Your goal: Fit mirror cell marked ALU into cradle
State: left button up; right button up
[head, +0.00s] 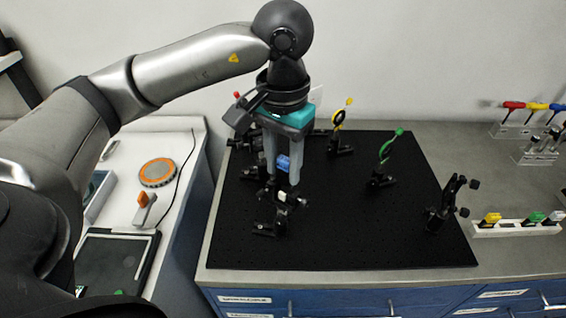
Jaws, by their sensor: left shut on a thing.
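My left gripper (282,178) points down over the left part of the black breadboard (340,235). It is shut on a small blue piece (283,162), which shows between its fingers; I take it for the mirror cell, but cannot read any mark. Just below the fingertips stands a black mount (280,212) with a pale part near its top. I cannot tell whether the held piece touches it. Another black mount (445,202), with an upright frame, stands at the board's right. I cannot tell which mount is the cradle. My right gripper is out of view.
At right, a white rack (515,229) holds yellow, green and white pieces; red-, yellow- and blue-handled tools (530,106) stand behind. The board's front middle is clear.

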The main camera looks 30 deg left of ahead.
aim_at(283, 161)
pick_arm(q)
jog(key=shift+b, duration=0.95)
dwell(1.8)
jog(key=shift+f+b, duration=1)
jog(key=shift+b, duration=0.1)
jog(key=o, duration=1.1)
jog(key=shift+r, duration=0.15)
jog(key=shift+r, duration=0.4)
notch_tip(283, 161, up, 14)
jog(key=p, duration=0.4)
jog(key=shift+r+p, duration=0.1)
jog(key=shift+p, duration=0.25)
